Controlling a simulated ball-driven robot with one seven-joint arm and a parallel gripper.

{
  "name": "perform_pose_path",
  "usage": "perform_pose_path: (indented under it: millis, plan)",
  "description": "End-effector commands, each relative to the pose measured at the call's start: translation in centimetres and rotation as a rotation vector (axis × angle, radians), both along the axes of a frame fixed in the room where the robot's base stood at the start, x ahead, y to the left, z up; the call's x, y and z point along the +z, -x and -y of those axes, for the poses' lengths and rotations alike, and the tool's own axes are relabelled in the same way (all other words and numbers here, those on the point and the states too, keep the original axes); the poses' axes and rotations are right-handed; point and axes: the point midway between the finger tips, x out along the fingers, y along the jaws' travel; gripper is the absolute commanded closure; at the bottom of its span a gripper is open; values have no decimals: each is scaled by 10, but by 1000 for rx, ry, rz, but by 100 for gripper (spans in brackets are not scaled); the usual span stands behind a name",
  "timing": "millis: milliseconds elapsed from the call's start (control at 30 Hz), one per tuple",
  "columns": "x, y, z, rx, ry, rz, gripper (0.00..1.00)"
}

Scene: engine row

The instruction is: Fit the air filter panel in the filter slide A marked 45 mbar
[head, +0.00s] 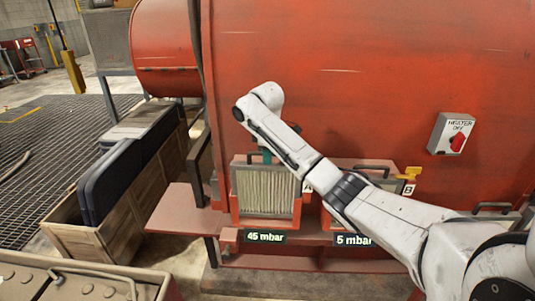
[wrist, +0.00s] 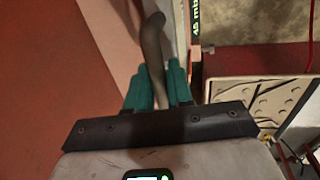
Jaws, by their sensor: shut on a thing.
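The air filter panel (head: 264,192), pale and pleated with a grey frame, stands upright in the head view above the "45 mbar" label (head: 265,237). Its lower part is between the red sides of filter slide A (head: 235,212); I cannot tell how deep it sits. My gripper (head: 266,157) is at the panel's top edge, mostly hidden by my arm. In the wrist view, the teal fingers of my gripper (wrist: 159,90) are shut on a dark grey curved bar (wrist: 153,50), seemingly the panel's handle. Part of the "45 mbar" label (wrist: 195,20) shows beside it.
The slide marked B (head: 407,190) with its "5 mbar" label (head: 353,240) is to the right, partly behind my arm. It has a yellow latch (head: 410,173). A heater switch box (head: 451,134) is further right. A wooden crate (head: 120,230) with dark cases (head: 110,185) stands left.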

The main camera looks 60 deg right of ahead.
Motion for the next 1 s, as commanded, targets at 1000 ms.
perform_pose_path:
  millis: [1000]
  plan:
    - [-21, 0, 1, 0, 3, 1, 100]
